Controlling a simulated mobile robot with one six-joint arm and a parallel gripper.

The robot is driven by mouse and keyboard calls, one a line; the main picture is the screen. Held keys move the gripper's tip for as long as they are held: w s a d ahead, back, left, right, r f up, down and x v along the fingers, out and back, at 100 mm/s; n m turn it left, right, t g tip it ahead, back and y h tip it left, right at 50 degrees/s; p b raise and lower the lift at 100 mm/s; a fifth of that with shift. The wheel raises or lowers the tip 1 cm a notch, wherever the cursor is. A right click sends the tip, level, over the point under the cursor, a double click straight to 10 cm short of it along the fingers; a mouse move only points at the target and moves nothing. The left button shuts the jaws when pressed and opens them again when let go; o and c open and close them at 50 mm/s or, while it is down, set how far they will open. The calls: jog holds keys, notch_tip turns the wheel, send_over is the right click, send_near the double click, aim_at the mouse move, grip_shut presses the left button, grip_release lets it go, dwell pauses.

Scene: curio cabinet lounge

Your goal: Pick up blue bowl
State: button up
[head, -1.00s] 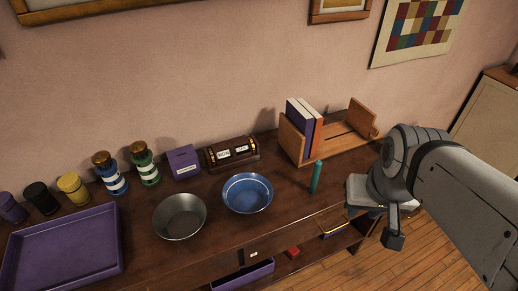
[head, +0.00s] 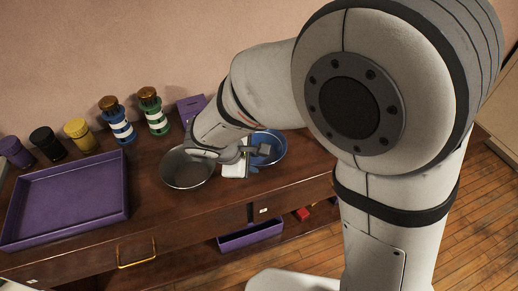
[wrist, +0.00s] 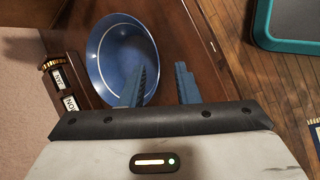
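The blue bowl (head: 274,146) stands on the dark wooden cabinet top, right of the metal bowl; my gripper partly hides it in the head view. In the wrist view the blue bowl (wrist: 115,52) fills the upper left, with a pale ring inside and nothing in it. My gripper (wrist: 165,72) is open, with its two blue-grey fingers apart. The left finger overlaps the bowl's right side and the right finger is outside the rim. I cannot tell if either finger touches it. My gripper (head: 252,155) is at the bowl's near left side in the head view.
The metal bowl (head: 187,168) is close beside my gripper. A purple tray (head: 70,200), jars and striped bottles (head: 118,127) stand further left. A purple box (head: 191,105) is behind. A dark box with labels (wrist: 65,85) is near the bowl. The cabinet front edge is close.

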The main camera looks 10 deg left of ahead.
aim_at(259, 165)
jog(key=x, duration=0.5)
jog(key=a+x, duration=0.1)
jog(key=x, duration=0.1)
jog(key=shift+w+f, duration=0.4)
jog(key=shift+w, duration=0.1)
grip_shut()
